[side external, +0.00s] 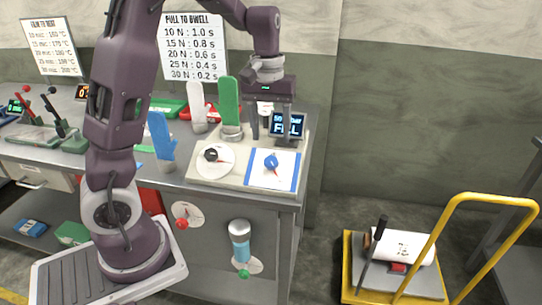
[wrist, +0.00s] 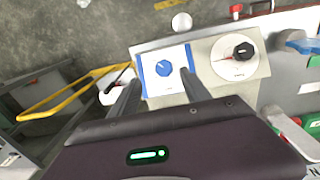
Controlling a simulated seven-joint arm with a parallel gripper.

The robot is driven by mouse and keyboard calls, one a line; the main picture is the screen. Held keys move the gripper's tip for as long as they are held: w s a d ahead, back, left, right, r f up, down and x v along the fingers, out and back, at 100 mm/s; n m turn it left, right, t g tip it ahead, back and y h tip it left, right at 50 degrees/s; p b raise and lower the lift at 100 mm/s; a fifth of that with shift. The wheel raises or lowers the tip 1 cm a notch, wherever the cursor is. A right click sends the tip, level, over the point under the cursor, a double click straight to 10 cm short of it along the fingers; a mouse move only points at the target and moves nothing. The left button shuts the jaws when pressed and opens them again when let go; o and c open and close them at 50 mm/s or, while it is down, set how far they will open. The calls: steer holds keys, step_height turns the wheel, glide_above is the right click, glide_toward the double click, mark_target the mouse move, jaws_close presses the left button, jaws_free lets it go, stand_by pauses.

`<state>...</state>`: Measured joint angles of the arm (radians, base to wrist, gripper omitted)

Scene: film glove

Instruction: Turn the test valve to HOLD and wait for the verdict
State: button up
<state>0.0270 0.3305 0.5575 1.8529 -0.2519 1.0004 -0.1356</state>
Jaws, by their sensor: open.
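A blue knob (side external: 271,161) sits on a white panel with blue side stripes, at the right of a beige console on the bench. I cannot read which knob is the test valve. A small display (side external: 287,124) behind them shows a word like FILL or FAIL. My gripper (side external: 270,138) is open and empty, pointing down above the console near the blue knob. In the wrist view the blue knob (wrist: 163,68) shows between the fingers, and the black knob (wrist: 243,51) lies to the right.
Upright glove shapes stand behind and left of the console: green (side external: 228,102), white (side external: 197,102) and blue (side external: 161,135). A sign (side external: 193,45) stands at the back. A yellow cart (side external: 400,265) stands on the floor at right. The air right of the bench is clear.

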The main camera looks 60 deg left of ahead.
mark_target(271, 159)
steer(key=f, duration=0.5)
steer(key=a+f, duration=0.1)
steer(key=f, duration=0.2)
steer(key=shift+w+f, duration=0.15)
steer(key=shift+w, duration=0.2)
steer(key=shift+n, duration=0.3)
jaws_close()
